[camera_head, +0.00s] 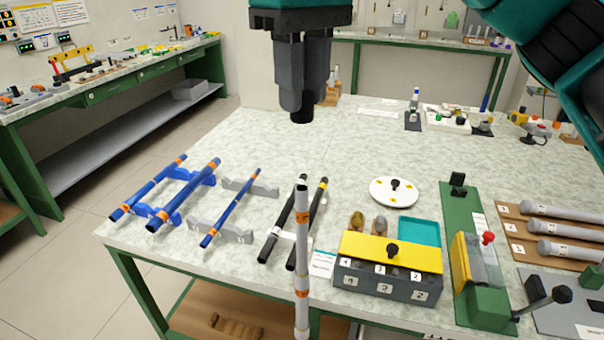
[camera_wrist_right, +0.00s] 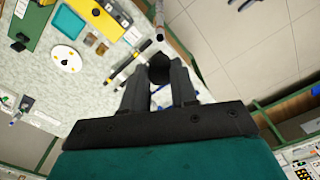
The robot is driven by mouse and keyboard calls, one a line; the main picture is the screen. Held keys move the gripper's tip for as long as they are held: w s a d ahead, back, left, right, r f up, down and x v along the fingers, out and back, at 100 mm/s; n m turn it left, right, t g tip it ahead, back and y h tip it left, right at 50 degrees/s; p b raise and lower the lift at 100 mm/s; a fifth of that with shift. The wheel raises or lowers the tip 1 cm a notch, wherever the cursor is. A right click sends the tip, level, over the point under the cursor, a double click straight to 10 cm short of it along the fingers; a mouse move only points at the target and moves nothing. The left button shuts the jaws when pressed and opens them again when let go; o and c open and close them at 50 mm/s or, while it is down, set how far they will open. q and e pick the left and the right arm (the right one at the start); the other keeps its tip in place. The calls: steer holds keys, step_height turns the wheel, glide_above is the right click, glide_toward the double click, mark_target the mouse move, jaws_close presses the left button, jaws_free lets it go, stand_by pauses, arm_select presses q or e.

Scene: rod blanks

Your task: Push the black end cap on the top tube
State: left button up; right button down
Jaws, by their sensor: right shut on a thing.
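My right gripper (camera_head: 302,112) points down, shut on a black end cap (camera_head: 302,117) that shows just below its fingertips. The cap also shows in the wrist view (camera_wrist_right: 159,66), between the two fingers. A pale grey tube (camera_head: 302,240) with orange bands stands nearly upright in front of the table, its top end open to view below the cap. A gap separates cap and tube in the head view. In the wrist view the tube's end (camera_wrist_right: 160,35) is near the cap. What holds the tube is hidden below the frame. My left gripper is not in view.
Blue tubes (camera_head: 184,196) lie on holders at the left, with black rods (camera_head: 291,222) beside them. A yellow-topped box (camera_head: 390,250), a white disc (camera_head: 394,191), a teal tray (camera_head: 419,232) and a green fixture (camera_head: 461,215) stand to the right. The table's back middle is clear.

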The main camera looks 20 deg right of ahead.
steer(key=b, duration=0.2)
glide_above(303, 188)
step_height(303, 188, down, 8)
steer(key=shift+f, duration=2.25)
steer(key=shift+f, duration=0.1)
steer(key=shift+f+b, duration=0.15)
steer(key=shift+b, duration=0.2)
steer(key=c, duration=0.9)
jaws_free()
steer(key=shift+r+p, duration=0.35)
step_height(303, 188, up, 12)
steer(key=shift+f+p, duration=0.1)
steer(key=shift+p, duration=1.1)
